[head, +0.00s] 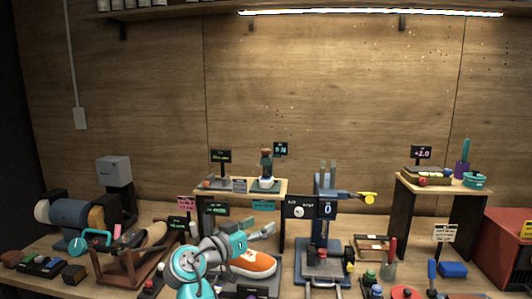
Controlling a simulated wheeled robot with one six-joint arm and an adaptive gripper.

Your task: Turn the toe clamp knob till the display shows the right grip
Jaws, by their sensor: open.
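An orange sneaker (256,263) with a white sole sits on a dark stand low in the middle of the head view. My teal and grey arm covers its left end. My gripper (268,230) is open, above and behind the sneaker, with its grey fingers pointing right. I see nothing held between them. A dark panel (301,208) with small white marks and a pale round spot stands right of my gripper, beside a blue-grey upright machine (325,183). I cannot tell which part is the toe clamp knob or which display belongs to it; the knob may be hidden behind my arm.
A small wooden shelf (214,188) with small displays stands behind my gripper. A brush-like roller on a wooden frame (128,258) is at left. A yellow-tipped lever (367,198) juts right from the machine. A red box (500,250) bounds the right side. The bench is crowded.

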